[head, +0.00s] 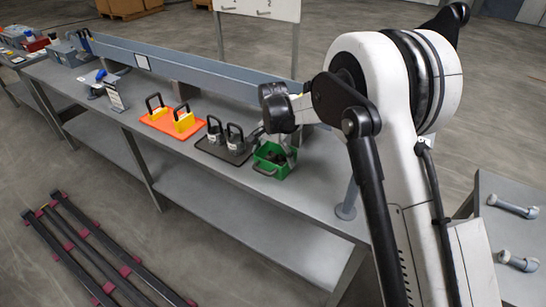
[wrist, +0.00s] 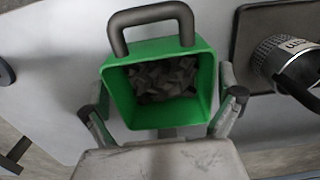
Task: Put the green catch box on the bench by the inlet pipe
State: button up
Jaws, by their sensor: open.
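The green catch box (head: 268,168) is at the right part of the grey bench (head: 310,193), with a dark handle on one side. In the wrist view the box (wrist: 120,88) is open-topped and holds dark grey chunks. My gripper (head: 287,143) is over the box in the head view. In the wrist view my open gripper (wrist: 165,98) has one finger on each side of the box; I cannot tell whether they touch it. A grey upright post (head: 346,207) with a round foot stands to the right; I cannot tell whether it is the inlet pipe.
A dark mat (head: 224,151) with grey handled containers lies just left of the box. Further left are an orange mat (head: 165,125) with yellow handled blocks and a blue-topped fitting (head: 104,77). A blue-grey rail (head: 200,66) runs along the bench's back.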

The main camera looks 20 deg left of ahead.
notch_tip(320, 180, up, 12)
dwell(0.5)
jog(key=shift+r, duration=0.1)
